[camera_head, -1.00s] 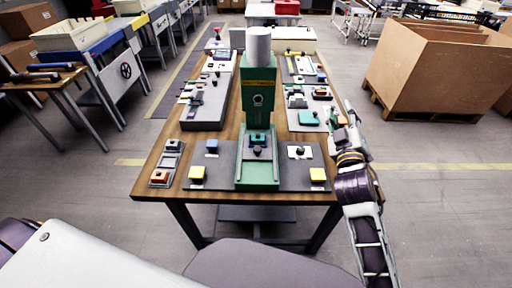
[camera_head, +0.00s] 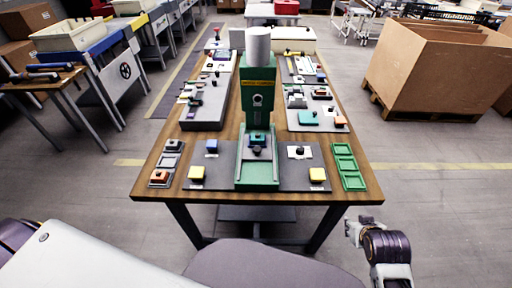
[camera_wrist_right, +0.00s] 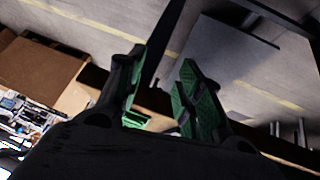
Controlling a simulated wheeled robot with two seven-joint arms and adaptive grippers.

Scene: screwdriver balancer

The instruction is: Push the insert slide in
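The green press (camera_head: 258,85) stands in the middle of the table, with a grey cylinder on top. A small slide (camera_head: 257,150) with a teal and dark insert sits in the channel of its green base (camera_head: 257,182), under the press head. How deep it sits is too small to tell. My right gripper (camera_head: 352,228) is off the table's front right corner, low and clear of the press. In the right wrist view its green-padded fingers (camera_wrist_right: 161,62) are apart, with nothing between them. My left gripper is not in view.
The wooden table (camera_head: 225,198) holds grey mats with yellow (camera_head: 197,173) and blue blocks beside the press. A green tray (camera_head: 347,167) lies at the right edge. Grey trays (camera_head: 167,163) lie at the left. A cardboard box (camera_head: 440,70) stands on the floor at right.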

